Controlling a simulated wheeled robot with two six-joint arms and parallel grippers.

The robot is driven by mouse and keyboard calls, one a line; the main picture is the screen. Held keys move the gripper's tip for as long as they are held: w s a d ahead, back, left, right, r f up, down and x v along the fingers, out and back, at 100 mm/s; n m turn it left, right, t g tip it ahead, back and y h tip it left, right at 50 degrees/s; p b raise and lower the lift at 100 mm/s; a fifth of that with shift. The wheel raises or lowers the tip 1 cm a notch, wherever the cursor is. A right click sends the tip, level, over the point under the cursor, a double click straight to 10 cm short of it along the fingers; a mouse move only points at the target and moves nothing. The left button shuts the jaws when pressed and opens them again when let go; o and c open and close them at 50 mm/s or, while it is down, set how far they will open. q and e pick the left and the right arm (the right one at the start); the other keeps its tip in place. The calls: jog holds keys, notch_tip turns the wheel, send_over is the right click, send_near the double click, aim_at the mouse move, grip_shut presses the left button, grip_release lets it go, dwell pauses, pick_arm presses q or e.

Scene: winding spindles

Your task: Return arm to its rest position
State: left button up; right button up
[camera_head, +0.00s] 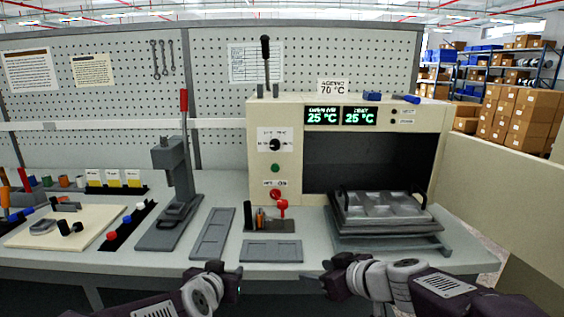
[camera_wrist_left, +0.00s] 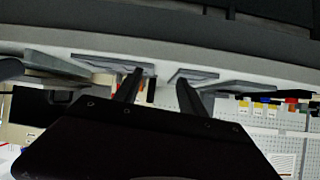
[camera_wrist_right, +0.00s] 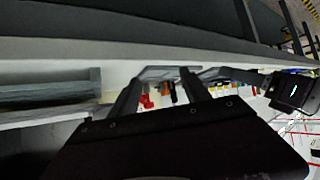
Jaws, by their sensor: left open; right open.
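My left gripper (camera_head: 226,268) is at the front edge of the workbench, below the flat grey trays, open and empty. Its two dark fingers also show apart in the left wrist view (camera_wrist_left: 158,82). My right gripper (camera_head: 326,276) is also at the front edge, to the right of the left one and apart from it. In the right wrist view (camera_wrist_right: 163,85) its fingers are spread with nothing between them. Both arms come in low from the bottom of the head view.
The workbench (camera_head: 130,262) bears a grey lever press (camera_head: 178,190), two flat grey trays (camera_head: 272,251), a small stand with a red knob (camera_head: 282,206) and a beige oven (camera_head: 275,180) with its door open. A metal tray (camera_head: 385,212) sits before the oven. Shelves with boxes stand at right.

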pick_arm(q)
jog(key=s+a+f+n+g, duration=0.1)
jog(key=s+a+f+g, duration=0.1)
jog(key=s+f+g, duration=0.55)
jog(key=s+a+f+g, duration=0.2)
jog(key=s+f+g, duration=0.1)
jog(key=s+f, duration=0.85)
pick_arm(e)
jog(key=s+d+f+m+g+h, duration=0.3)
jog(key=s+d+f+g, duration=0.15)
jog(key=s+f, duration=0.55)
jog(key=s+d+f+m+g+h, duration=0.3)
jog(key=s+d+f+m+g, duration=0.15)
jog(key=s+f, duration=0.5)
pick_arm(q)
notch_tip(320, 180, up, 19)
jog(key=s+p, duration=0.1)
jog(key=p, duration=1.6)
jog(key=shift+s+f+n, duration=0.15)
jog(key=shift+s+n, duration=0.15)
jog(key=shift+s, duration=0.1)
pick_arm(e)
notch_tip(320, 180, up, 18)
jog(key=t, duration=0.1)
jog(key=shift+d+f, duration=0.15)
